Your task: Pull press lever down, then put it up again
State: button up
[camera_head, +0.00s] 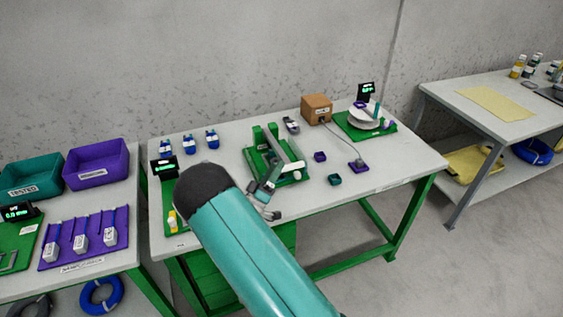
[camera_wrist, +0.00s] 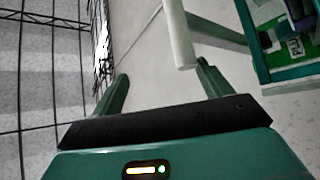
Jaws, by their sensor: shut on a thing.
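The green press (camera_head: 262,152) stands on a green base plate in the middle of the centre table. Its pale lever (camera_head: 289,166) slants down toward the front. In the wrist view the lever (camera_wrist: 178,35) is a pale round bar whose end lies between my fingertips, close beside the right one. In the head view my gripper (camera_head: 274,177) is at the front of the press, and my arm hides part of the table edge.
A brown box (camera_head: 316,108) and a green plate with a white dish (camera_head: 364,119) stand to the right. Small purple (camera_head: 319,157) and teal (camera_head: 334,180) blocks lie right of the press. Blue-and-white items (camera_head: 188,144) line the back left.

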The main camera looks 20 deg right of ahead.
jog(key=s+a, duration=0.1)
jog(key=a, duration=0.1)
jog(key=s+a, duration=0.1)
jog(key=a, duration=0.1)
jog(key=s+a, duration=0.2)
jog(key=shift+s+a+r, duration=0.1)
jog(key=shift+a+r, duration=0.05)
jog(key=shift+a, duration=0.2)
jog(key=c, duration=0.4)
jog(key=shift+s+a, duration=0.35)
jog(key=shift+a, duration=0.1)
jog(key=shift+r, duration=0.1)
